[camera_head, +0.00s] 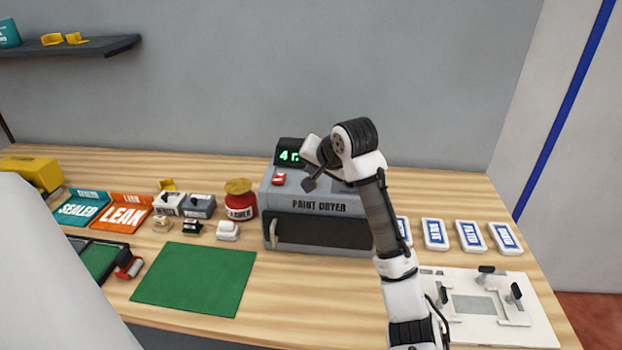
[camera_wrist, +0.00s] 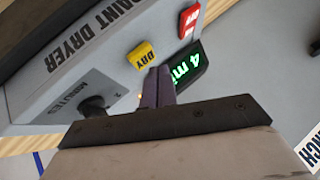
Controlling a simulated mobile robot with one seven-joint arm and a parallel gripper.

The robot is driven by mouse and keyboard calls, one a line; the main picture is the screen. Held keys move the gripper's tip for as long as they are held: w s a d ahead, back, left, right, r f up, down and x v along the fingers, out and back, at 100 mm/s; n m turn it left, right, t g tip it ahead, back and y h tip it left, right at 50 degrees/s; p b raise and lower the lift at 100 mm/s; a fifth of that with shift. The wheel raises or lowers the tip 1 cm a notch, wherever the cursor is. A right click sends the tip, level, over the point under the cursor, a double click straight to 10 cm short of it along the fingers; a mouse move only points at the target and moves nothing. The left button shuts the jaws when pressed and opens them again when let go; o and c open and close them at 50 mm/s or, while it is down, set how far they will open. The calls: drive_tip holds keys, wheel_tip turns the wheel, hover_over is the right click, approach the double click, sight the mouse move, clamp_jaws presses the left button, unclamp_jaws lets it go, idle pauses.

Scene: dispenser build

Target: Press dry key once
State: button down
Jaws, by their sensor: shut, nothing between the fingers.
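The grey paint dryer (camera_head: 320,207) stands on the wooden bench, with its dark front door closed. Its yellow DRY key (camera_wrist: 141,54) shows in the wrist view and cannot be made out behind my gripper in the head view. My gripper (camera_wrist: 158,72) is shut and empty. Its fingertips are right beside the DRY key's edge in the wrist view; I cannot tell whether they touch it. The lit green display (camera_wrist: 188,68) reads "4 mi", with the rest cut off. A red key (camera_wrist: 188,22) sits beside the display.
A black knob (camera_wrist: 93,105) on a MINUTES plate is on the dryer, left of my fingers in the wrist view. A green mat (camera_head: 195,279), a red jar (camera_head: 241,206) and a white fixture plate (camera_head: 465,331) lie around the dryer. Blue-labelled packs (camera_head: 470,236) lie to the right.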

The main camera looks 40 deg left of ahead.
drive_tip(key=shift+r+p, duration=2.55)
drive_tip(key=shift+r, duration=0.05)
drive_tip(key=shift+f, duration=0.1)
